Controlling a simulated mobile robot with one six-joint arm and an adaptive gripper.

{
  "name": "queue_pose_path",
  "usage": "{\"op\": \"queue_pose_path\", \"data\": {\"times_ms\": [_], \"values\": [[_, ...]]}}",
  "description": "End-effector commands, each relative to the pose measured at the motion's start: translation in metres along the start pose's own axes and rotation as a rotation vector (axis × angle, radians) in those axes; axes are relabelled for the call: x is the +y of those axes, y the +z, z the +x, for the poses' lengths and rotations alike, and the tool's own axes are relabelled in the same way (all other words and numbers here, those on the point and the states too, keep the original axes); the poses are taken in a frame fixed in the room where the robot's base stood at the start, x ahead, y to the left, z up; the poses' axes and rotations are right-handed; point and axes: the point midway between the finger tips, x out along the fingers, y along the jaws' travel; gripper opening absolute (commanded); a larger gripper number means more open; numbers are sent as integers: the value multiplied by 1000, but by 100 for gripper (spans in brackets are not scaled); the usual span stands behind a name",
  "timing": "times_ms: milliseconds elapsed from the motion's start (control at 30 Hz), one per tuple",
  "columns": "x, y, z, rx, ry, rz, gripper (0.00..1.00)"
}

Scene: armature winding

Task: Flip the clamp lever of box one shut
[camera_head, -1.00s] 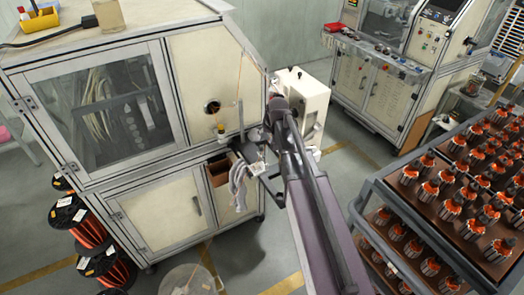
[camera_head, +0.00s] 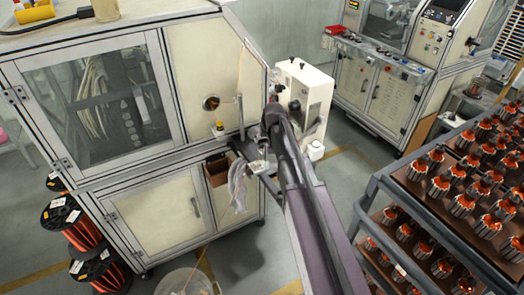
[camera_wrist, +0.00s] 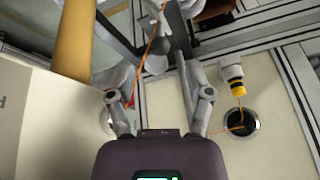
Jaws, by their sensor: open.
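My gripper (camera_wrist: 160,88) is open in the wrist view, its two fingers apart on either side of a metal bracket and an orange wire (camera_wrist: 150,48). A white box (camera_head: 304,85) with dark knobs stands at the machine's right side, partly behind my arm. I cannot make out the clamp lever or tell which box is box one.
A yellow-capped fitting (camera_wrist: 236,85) and a round hole (camera_wrist: 241,122) are close to the right finger. A grey rack (camera_head: 375,190) of red-and-dark armatures stands at the right. Wire spools (camera_head: 75,222) stand at the lower left. Floor shows between machine and rack.

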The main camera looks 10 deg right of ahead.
Motion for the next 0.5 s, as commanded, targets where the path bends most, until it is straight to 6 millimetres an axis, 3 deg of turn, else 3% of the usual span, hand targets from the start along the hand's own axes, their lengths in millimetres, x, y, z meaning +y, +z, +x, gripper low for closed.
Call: {"op": "queue_pose_path", "data": {"times_ms": [500], "values": [[1,1,45,0,0,1,66]]}}
